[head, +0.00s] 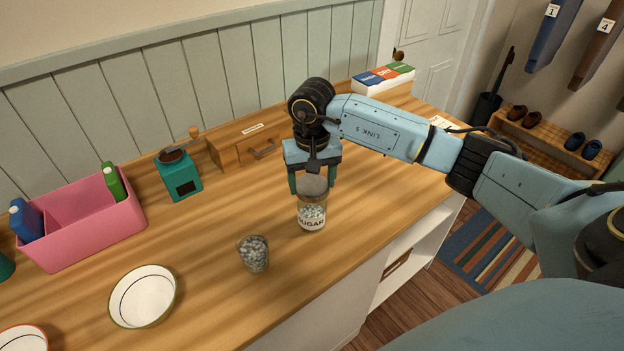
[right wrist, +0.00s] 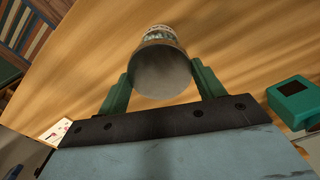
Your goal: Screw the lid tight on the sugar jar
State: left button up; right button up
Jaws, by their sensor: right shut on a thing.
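The sugar jar (head: 312,214) stands upright on the wooden counter, with a "SUGAR" label and pale lumps showing through its clear side. Its grey lid (head: 314,186) sits at the top of the jar. My right gripper (head: 314,190) points down over the jar and is shut on the lid, one green finger on each side. In the right wrist view the lid (right wrist: 160,73) fills the space between the fingers of the right gripper (right wrist: 160,80), with the jar (right wrist: 160,34) behind it. Whether the lid is seated tight cannot be told. My left gripper is not in view.
A glass of grey lumps (head: 253,254) stands close to the jar at front left. A white bowl (head: 142,297), a pink caddy (head: 85,232), a teal grinder (head: 180,180) and a wooden box (head: 240,146) stand further left. The counter's front edge (head: 375,256) is near the jar.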

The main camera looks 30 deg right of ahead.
jog(key=shift+b, duration=0.8)
dwell(1.5)
jog(key=shift+f+b, duration=1)
jog(key=shift+f, duration=0.1)
jog(key=shift+r, duration=0.1)
